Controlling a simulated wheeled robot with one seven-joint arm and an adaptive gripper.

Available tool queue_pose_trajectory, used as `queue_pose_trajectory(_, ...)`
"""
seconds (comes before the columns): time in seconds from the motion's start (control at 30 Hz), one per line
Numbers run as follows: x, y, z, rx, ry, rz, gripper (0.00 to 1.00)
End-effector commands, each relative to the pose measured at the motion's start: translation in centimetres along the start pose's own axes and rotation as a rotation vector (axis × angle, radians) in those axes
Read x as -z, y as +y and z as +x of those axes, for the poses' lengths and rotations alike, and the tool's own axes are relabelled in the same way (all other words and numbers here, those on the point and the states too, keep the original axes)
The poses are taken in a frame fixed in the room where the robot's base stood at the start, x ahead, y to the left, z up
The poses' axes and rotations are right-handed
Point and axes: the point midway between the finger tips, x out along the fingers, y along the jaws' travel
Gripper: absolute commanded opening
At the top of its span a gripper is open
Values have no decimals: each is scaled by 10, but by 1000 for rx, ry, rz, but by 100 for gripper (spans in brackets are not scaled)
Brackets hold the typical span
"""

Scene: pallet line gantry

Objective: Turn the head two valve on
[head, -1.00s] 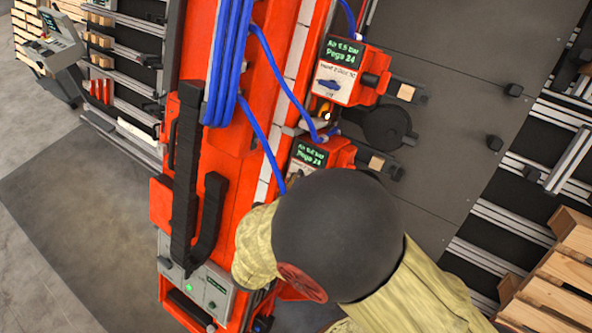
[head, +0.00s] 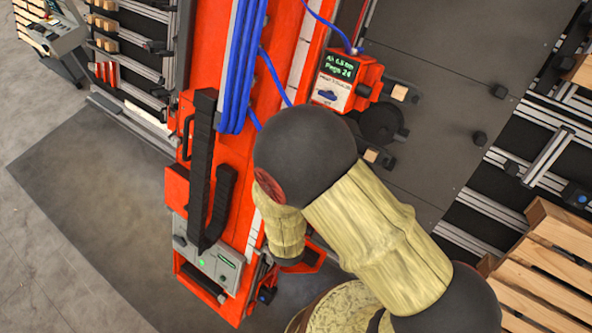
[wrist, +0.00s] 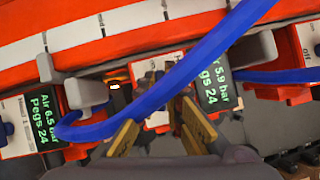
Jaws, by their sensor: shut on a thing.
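The right box (wrist: 215,88) reads 5.9 bar, Pegs 24. In the head view my arm hides my gripper and the second box.
The blue hose (wrist: 200,60) crosses close over my fingers. A small amber light (wrist: 115,86) glows between the boxes. In the head view, a red gantry column (head: 285,62) carries blue hoses, a black cable chain (head: 203,150) and a grey control box (head: 212,262). Pallets (head: 545,265) stand at right.

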Motion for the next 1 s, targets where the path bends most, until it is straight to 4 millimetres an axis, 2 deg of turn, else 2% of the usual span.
queue_pose_trajectory(0.4,-1,0,0,-92,0,-171,0)
queue_pose_trajectory(0.97,0,2,0,-106,-2,-198,0)
queue_pose_trajectory(1.0,0,2,0,-106,-2,-198,11)
